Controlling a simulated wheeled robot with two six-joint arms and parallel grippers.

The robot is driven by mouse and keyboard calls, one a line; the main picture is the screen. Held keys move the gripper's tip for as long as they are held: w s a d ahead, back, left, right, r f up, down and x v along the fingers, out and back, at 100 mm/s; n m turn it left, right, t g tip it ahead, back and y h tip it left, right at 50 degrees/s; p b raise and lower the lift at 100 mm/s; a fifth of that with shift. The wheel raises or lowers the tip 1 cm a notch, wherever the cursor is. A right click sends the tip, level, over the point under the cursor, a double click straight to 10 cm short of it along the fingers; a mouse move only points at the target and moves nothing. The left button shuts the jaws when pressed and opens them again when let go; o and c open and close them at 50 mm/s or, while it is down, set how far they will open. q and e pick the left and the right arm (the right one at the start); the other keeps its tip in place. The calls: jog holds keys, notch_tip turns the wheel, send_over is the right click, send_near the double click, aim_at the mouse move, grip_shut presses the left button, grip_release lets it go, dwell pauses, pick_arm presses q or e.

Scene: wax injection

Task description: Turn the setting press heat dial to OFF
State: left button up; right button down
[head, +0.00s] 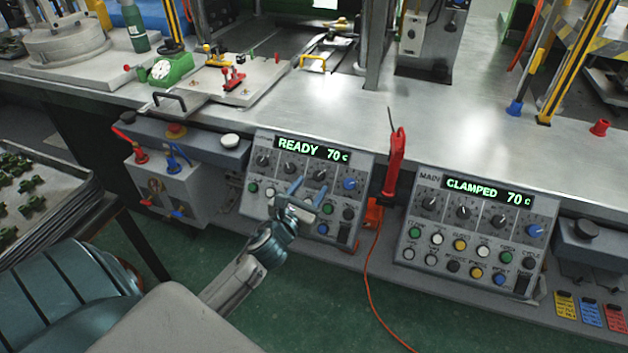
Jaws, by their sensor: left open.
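The left control panel (250,210) has a screen (312,149) reading READY 70 c, with a row of dials below it. A dark dial (291,169), another dark dial (320,176) and a blue dial (350,183) show in that row; their small labels and settings cannot be read. My left gripper (309,188) is open in front of this panel, its two fingers pointing up at the middle dials. Nothing shows between the fingers, and I cannot tell if they touch a dial. The gripper hides some lower buttons. My right gripper is not in view.
A second panel (404,252), marked MAIN, stands to the right with a screen (487,192) reading CLAMPED 70 c. A red tool (395,165) with an orange cable hangs between the panels. The steel bench (330,105) lies above; a tray (70,178) of green parts is left.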

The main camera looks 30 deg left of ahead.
aim_at(319, 176)
pick_arm(q)
jog(key=shift+w+a, duration=0.2)
jog(key=shift+w, duration=1.25)
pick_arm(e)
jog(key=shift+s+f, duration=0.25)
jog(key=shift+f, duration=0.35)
pick_arm(q)
jog(key=shift+c, duration=0.4)
jog(key=c, duration=0.9)
